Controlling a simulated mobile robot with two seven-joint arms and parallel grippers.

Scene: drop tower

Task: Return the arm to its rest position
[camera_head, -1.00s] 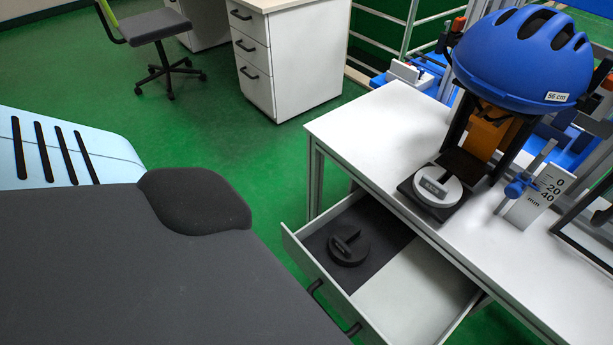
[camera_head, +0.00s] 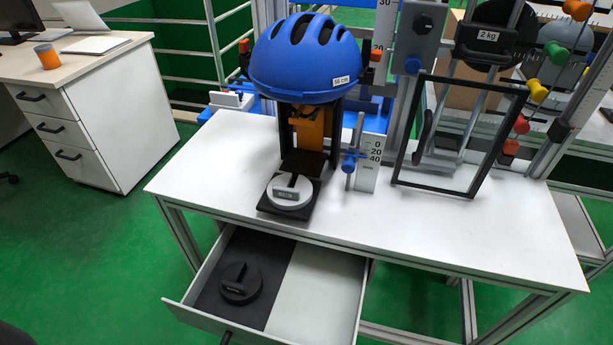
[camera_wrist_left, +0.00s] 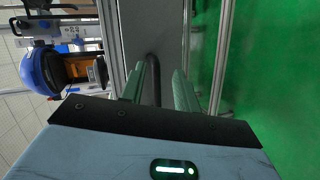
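My left gripper (camera_wrist_left: 162,90) shows in the left wrist view, its two greenish fingers apart. A dark curved bar, seemingly the drawer handle, shows between or behind them; I cannot tell how far away it is. No gripper shows in the head view, and my right gripper is in neither view. The drawer (camera_head: 330,290) under the white table stands open. A black round weight (camera_head: 240,284) lies on its dark liner. The drawer handle (camera_head: 226,337) is partly cut off at the bottom edge.
The blue helmet (camera_head: 305,55) sits on the drop tower over the white table (camera_head: 450,225). A black frame (camera_head: 398,150) leans at right. A desk (camera_head: 110,130) stands at left; green floor lies between.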

